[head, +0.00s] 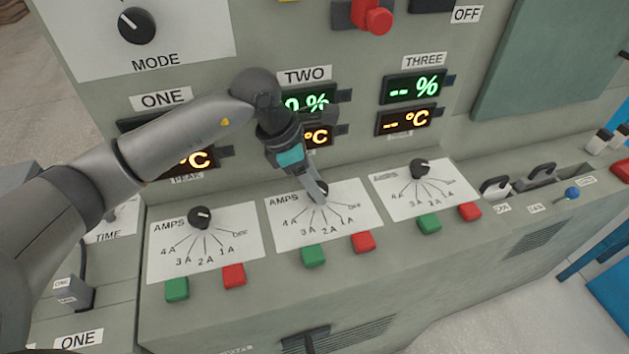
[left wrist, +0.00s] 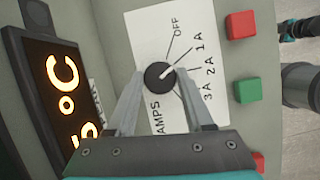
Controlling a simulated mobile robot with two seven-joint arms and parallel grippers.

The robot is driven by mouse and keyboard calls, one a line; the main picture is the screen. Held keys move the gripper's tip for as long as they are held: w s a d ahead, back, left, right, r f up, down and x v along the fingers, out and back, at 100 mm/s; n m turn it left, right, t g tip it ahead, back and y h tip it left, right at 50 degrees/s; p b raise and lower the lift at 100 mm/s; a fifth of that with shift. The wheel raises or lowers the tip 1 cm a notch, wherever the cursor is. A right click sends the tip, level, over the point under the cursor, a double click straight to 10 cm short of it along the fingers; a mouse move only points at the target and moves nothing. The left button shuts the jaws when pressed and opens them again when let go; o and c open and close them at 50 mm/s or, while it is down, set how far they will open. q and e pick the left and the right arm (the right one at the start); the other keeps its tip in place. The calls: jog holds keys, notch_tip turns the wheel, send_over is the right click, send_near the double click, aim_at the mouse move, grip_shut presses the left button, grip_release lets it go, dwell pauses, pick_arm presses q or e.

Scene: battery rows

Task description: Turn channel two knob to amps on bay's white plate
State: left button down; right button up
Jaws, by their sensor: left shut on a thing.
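The channel two white plate (head: 292,225) lies on the sloped ledge under the label TWO. It is printed AMPS at upper left, then 4 A, 3 A, 2 A, 1 A and OFF around a black knob (head: 321,187). My left gripper (head: 317,192) comes down over this knob and partly hides it. In the left wrist view the fingers are shut on the knob (left wrist: 159,76), one on each side. Its white mark points up and right there, roughly towards 1 A; the exact setting is hard to read. A teal and dark part, possibly my right gripper (left wrist: 296,27), shows at that view's edge.
Similar plates stand left, channel one (head: 240,248), and right, channel three (head: 440,203). A green button (head: 314,256) and a red button (head: 363,242) sit just below the channel two plate. Lit displays (head: 319,136) stand close behind my left gripper.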

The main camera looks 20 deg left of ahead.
pick_arm(q)
jog(key=c, duration=0.6)
grip_release()
jog(key=shift+c, duration=0.2)
jog(key=o, duration=0.3)
pick_arm(e)
jog(key=shift+a, duration=0.3)
pick_arm(q)
jog(key=shift+o, duration=0.2)
jog(key=shift+r, duration=0.15)
pick_arm(e)
jog(key=shift+r, duration=0.1)
pick_arm(q)
jog(key=p+v, duration=0.4)
jog(key=v, duration=0.2)
notch_tip(320, 180, up, 8)
jog(key=p, duration=0.5)
send_over(303, 201)
jog(key=s+a, duration=0.2)
jog(key=a, duration=0.1)
jog(key=shift+w+a+r, duration=0.1)
jog(key=shift+r, duration=0.1)
pick_arm(e)
notch_tip(303, 201, up, 9)
jog(key=s, duration=0.1)
jog(key=shift+s+a, duration=0.25)
jog(key=shift+a, duration=0.1)
pick_arm(q)
jog(key=shift+f, duration=0.1)
